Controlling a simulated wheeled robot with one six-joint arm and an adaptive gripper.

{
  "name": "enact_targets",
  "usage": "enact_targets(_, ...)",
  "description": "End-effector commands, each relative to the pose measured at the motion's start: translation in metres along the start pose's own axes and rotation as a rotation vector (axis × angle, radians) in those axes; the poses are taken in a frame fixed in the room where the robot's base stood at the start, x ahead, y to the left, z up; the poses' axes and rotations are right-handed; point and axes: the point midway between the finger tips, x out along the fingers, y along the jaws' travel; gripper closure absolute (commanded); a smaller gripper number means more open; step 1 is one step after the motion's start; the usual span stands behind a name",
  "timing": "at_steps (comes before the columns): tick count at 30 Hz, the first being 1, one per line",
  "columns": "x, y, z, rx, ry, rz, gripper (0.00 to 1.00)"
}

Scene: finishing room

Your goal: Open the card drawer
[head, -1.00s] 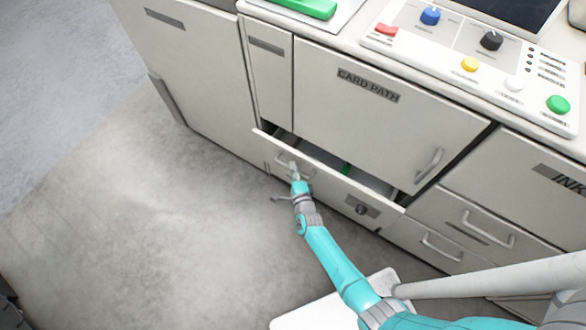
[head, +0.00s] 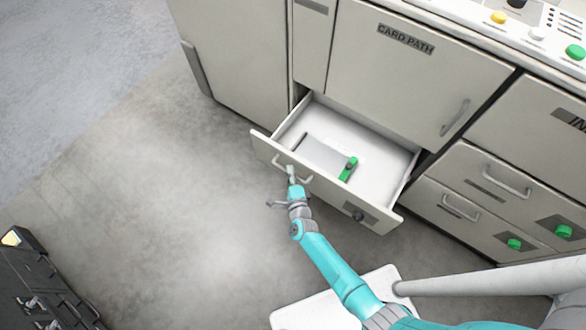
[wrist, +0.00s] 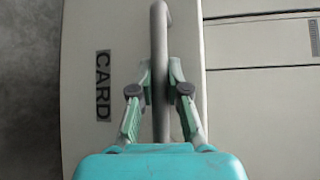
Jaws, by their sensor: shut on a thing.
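The card drawer (head: 385,221) stands well out from the cabinet below the CARD PATH door. Its white inside shows, with a grey flat piece and a green-handled part (head: 348,169) lying in it. My gripper (head: 291,176) is at the bar handle (head: 306,180) on the left part of the drawer front. In the wrist view my gripper (wrist: 160,85) has its two fingers on either side of the grey handle bar (wrist: 160,35), shut on it. The label CARD (wrist: 103,85) shows on the drawer front beside it.
The CARD PATH door (head: 415,80) above is closed. More closed drawers (head: 480,190) with bar handles and green knobs are at the right. A black case (head: 40,285) lies at the lower left. The floor left of the drawer is clear.

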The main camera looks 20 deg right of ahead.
Motion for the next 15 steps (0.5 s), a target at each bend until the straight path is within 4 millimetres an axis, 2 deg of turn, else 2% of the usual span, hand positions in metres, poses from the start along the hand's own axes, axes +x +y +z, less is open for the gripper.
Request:
enact_targets(11,-0.0012,0.0011,0.0014,-0.001,-0.001,0.002,1.0)
enact_targets(12,-0.0011,0.0011,0.0014,-0.001,-0.002,0.002,0.75)
enact_targets(14,-0.001,0.001,0.0014,-0.001,-0.001,0.002,0.6)
enact_targets(15,-0.001,0.0009,0.0014,0.0,-0.001,0.002,0.59)
